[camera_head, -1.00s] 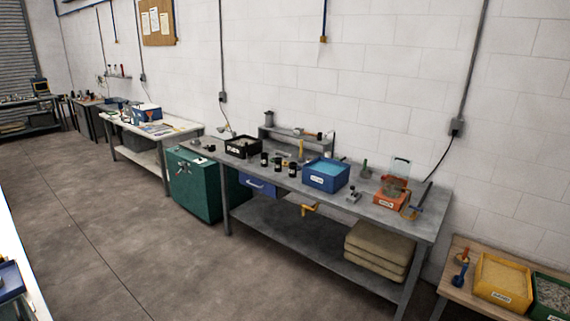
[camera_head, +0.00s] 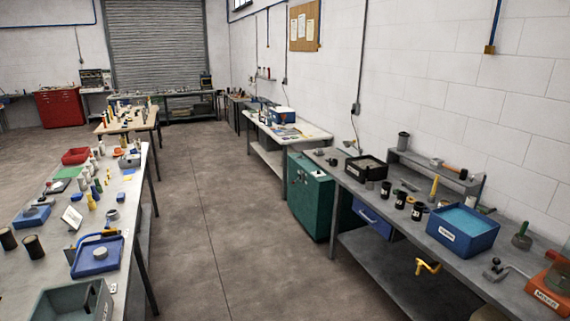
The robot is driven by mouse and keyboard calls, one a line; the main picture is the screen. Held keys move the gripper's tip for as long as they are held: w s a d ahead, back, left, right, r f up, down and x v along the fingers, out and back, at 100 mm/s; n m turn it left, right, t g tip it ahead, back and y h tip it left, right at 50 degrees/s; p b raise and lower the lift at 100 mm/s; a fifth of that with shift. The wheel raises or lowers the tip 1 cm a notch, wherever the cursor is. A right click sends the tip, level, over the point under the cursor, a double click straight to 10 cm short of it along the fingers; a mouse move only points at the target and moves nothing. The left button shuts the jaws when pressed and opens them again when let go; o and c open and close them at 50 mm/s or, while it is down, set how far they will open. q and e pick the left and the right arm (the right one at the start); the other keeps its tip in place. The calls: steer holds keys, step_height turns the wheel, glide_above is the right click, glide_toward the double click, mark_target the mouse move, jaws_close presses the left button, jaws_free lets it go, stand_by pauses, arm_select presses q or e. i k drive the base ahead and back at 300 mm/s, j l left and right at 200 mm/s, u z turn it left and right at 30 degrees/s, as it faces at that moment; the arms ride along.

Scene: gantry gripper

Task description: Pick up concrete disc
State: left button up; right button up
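A small grey disc (camera_head: 101,253), which looks like the concrete disc, lies on a blue tray (camera_head: 84,267) on the left table. Another small grey round piece (camera_head: 112,214) stands on the table just beyond the tray. At this size I cannot tell its material. Neither of my grippers shows in the view.
The left table (camera_head: 128,200) also carries a grey-green bin (camera_head: 68,304), dark cups (camera_head: 33,246), a red bin (camera_head: 76,156) and several small bottles. A grey workbench (camera_head: 405,235) with a blue box (camera_head: 462,228) runs along the right wall. The floor aisle (camera_head: 230,240) between is clear.

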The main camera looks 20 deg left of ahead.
mark_target(101, 253)
steer(key=i+j+u, duration=0.3)
steer(key=i+u, duration=0.2)
steer(key=i, duration=0.15)
steer(key=i+u, duration=0.45)
steer(key=i, duration=0.25)
steer(key=i+l+u, duration=0.2)
steer(key=i+u, duration=0.3)
steer(key=i, duration=0.2)
